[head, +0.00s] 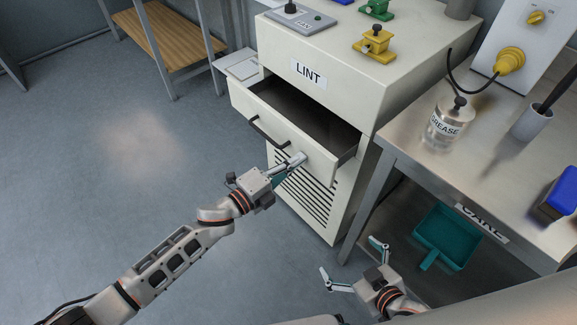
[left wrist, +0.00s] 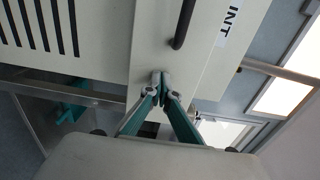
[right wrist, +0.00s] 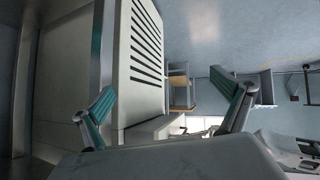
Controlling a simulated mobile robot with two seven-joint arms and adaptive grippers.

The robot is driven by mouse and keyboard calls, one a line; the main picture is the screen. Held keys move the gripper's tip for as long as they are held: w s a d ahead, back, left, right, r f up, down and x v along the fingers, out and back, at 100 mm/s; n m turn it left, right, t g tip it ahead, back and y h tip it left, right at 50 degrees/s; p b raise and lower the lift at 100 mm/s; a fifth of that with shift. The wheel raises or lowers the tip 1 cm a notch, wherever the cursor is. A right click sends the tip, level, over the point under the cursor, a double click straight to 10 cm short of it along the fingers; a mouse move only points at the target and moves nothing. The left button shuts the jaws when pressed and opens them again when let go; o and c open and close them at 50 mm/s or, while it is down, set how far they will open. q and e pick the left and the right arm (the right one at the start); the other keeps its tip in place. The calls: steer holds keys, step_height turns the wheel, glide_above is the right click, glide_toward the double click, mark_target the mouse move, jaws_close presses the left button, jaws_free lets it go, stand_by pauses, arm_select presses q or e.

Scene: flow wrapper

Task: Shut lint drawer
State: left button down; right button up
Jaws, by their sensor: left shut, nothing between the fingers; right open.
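The lint drawer (head: 290,131) sticks out of the white cabinet under the LINT label (head: 308,73), and its dark inside shows. A black bar handle (head: 268,133) is on its front. My left gripper (head: 300,158) is shut and empty, with its fingertips at the right part of the drawer front. In the left wrist view the closed fingertips (left wrist: 161,78) are at the drawer front (left wrist: 150,45), beside the handle (left wrist: 184,22); whether they touch it I cannot tell. My right gripper (head: 351,264) is open and empty, low in front of the bench.
A steel bench (head: 470,175) stands right of the cabinet, with a grease jar (head: 447,122) on it. Small coloured fixtures (head: 374,44) stand on the cabinet. The floor at left is clear.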

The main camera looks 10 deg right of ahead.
arm_select(q)
steer(key=x, duration=0.2)
steer(key=b+x, duration=0.1)
steer(key=x, duration=0.2)
steer(key=b+x, duration=0.1)
steer(key=x, duration=0.2)
steer(key=shift+s+d+f, duration=0.1)
steer(key=shift+f, duration=0.25)
steer(key=shift+b+x, duration=0.45)
steer(key=shift+x, duration=0.7)
steer(key=shift+w+d+r, duration=0.25)
steer(key=shift+w+d, duration=0.1)
steer(key=shift+d, duration=0.05)
steer(key=shift+r, duration=0.2)
arm_select(e)
steer(key=shift+w+d+f, duration=0.15)
steer(key=shift+f, duration=0.25)
steer(key=shift+w+d+f, duration=0.1)
steer(key=shift+f, duration=0.3)
